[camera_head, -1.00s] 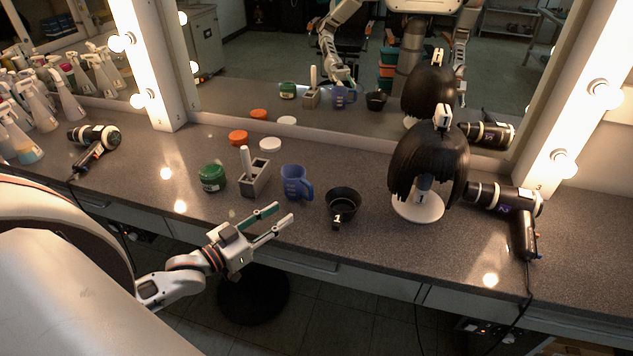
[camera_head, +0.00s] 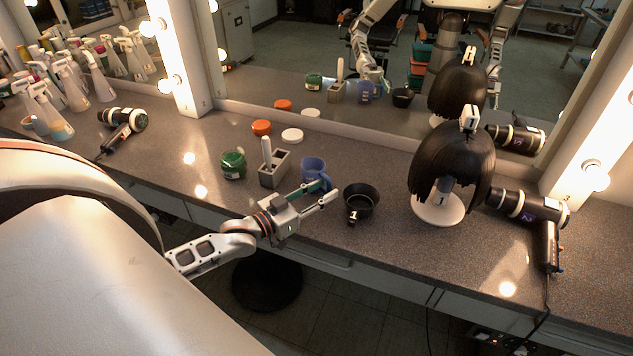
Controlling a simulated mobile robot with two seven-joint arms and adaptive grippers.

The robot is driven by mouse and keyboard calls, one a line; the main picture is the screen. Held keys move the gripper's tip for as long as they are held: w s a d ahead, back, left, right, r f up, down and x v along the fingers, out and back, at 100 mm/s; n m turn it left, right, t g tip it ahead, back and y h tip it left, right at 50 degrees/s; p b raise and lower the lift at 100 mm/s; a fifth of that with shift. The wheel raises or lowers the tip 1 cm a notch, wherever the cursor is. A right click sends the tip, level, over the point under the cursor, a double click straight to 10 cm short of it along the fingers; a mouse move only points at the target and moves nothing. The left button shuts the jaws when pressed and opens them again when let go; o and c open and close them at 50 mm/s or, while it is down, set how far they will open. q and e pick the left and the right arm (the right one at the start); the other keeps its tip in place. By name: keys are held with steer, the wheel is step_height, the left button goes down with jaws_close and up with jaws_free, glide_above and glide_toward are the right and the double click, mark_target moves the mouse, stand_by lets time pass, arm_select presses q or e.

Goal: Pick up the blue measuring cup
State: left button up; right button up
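The blue measuring cup (camera_head: 313,169) stands upright on the grey counter, between a grey holder and a black bowl. Its handle points to the right. My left gripper (camera_head: 328,190) is open at the front of the cup, with its fingers pointing right and away from me. The fingers overlap the cup's lower part and handle in the picture. I cannot tell whether they touch it. The lower part of the cup is partly hidden behind the gripper. My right gripper does not show directly; only mirror reflections of my arms are seen at the back.
A black bowl (camera_head: 361,202) stands close right of my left gripper. A grey holder (camera_head: 274,170) and a green jar (camera_head: 233,165) are on the left. A wig stand (camera_head: 438,209) and a hair dryer (camera_head: 530,206) are further right. The mirror (camera_head: 300,60) closes off the back.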

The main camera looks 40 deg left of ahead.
arm_select(q)
steer(key=shift+w, duration=0.1)
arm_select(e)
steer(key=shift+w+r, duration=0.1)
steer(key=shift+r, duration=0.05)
arm_select(q)
jaws_close()
steer(key=shift+r, duration=0.15)
step_height(320, 180, up, 20)
steer(key=p, duration=0.2)
steer(key=shift+p, duration=0.35)
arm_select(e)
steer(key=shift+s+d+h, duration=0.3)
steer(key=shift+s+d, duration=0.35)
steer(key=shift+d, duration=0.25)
